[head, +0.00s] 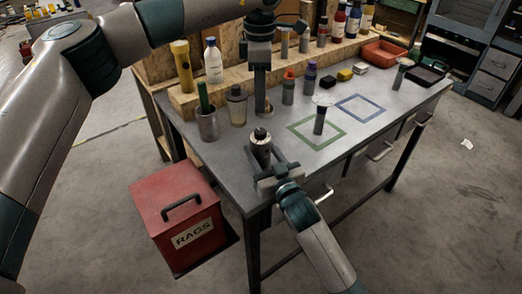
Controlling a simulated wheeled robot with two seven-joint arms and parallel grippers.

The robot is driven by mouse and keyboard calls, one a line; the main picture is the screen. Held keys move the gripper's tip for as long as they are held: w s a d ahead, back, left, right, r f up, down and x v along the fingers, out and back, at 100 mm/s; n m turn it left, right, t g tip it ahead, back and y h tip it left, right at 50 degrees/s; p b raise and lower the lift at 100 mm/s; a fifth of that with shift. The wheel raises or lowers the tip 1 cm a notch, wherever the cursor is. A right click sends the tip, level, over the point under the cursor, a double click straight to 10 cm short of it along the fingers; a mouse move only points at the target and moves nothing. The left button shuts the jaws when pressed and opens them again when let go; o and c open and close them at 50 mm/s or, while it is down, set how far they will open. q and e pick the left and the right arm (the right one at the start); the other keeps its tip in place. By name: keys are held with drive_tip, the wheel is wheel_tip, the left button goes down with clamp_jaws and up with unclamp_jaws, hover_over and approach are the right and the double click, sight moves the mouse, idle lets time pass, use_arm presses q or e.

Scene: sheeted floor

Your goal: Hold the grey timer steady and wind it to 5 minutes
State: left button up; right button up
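What looks like the grey timer (260,151), a short grey cylinder with a dark knob on top, is at the near left part of the grey workbench (226,160). My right gripper (265,166) reaches in from the front edge, low at the cylinder's near side. Its fingertips merge with the cylinder, so its grip does not show clearly. My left gripper (262,109) points straight down behind the cylinder, apart from its knob. Its fingers line up in this view, so the gap between them is hidden. The timer's scale is too small to read.
A green square outline (298,126) and a blue one (343,107) mark the bench. A dark bottle (319,122) stands by the green one. A cup (208,126) and a jar (236,107) stand left of my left gripper. A red rags box (172,195) is beside the bench.

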use_arm(q)
drive_tip(key=o, duration=0.3)
drive_tip(key=shift+o, duration=0.3)
drive_tip(key=shift+s+d+f, duration=0.1)
drive_tip(key=shift+d+f, duration=0.05)
drive_tip(key=shift+f, duration=0.1)
drive_tip(key=s+d+f+m+g+h, duration=0.1)
drive_tip(key=s+d+f+h, duration=0.2)
drive_tip(key=d+f+h, duration=0.15)
drive_tip(key=n+t+h, duration=0.6)
drive_tip(key=t+h, duration=0.2)
drive_tip(key=h, duration=0.4)
approach(260, 133)
drive_tip(key=w+d, duration=0.2)
drive_tip(key=shift+s+a+f, duration=0.15)
drive_tip(key=shift+f, duration=0.1)
